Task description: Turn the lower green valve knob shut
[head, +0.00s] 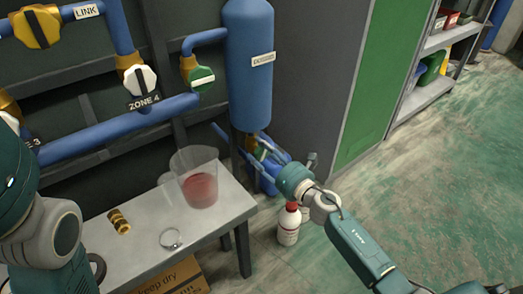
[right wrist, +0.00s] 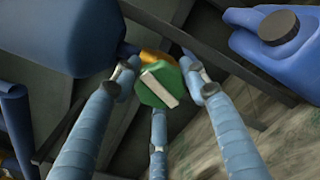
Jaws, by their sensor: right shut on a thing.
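The lower green valve knob (right wrist: 152,92) has a white bar across its face, tilted from upper left to lower right in the right wrist view. It sits on a yellow brass body under the blue tank. My right gripper (right wrist: 161,80) has its blue fingers around the knob and is shut on it. In the head view my right gripper (head: 264,152) reaches in below the tank (head: 248,85) and mostly hides the knob. My left arm shows at the left edge of the head view, but its gripper is out of view.
Another green valve (head: 200,78) is higher on the pipes, beside the white ZONE 4 knob (head: 141,80). A table (head: 150,215) holds a beaker (head: 198,180), a brass fitting (head: 119,221) and a ring clamp (head: 171,239). A white bottle (head: 288,227) stands below my right arm. A blue jug (right wrist: 252,43) is near the knob.

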